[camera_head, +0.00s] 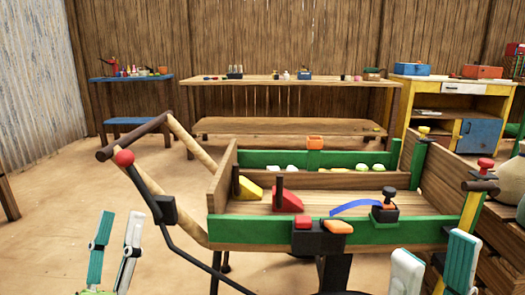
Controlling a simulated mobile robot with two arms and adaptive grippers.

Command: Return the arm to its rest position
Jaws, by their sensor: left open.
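My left gripper (118,228) is at the lower left, its teal and white fingers pointing up and spread apart with nothing between them. It is left of the wooden cart, over the floor. My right gripper (434,250) is at the lower right, in front of the cart's right end. Its white and teal fingers stand apart, and I see nothing held between them. The lower parts of both grippers are cut off by the bottom edge of the picture, and the arms are mostly out of view.
A wooden cart with green rails (260,243) stands ahead, holding a red block (286,200), a yellow wedge (250,188) and a black device with a blue strip (384,211). Its handle (187,138) juts left. Benches and a yellow cabinet (428,100) stand behind.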

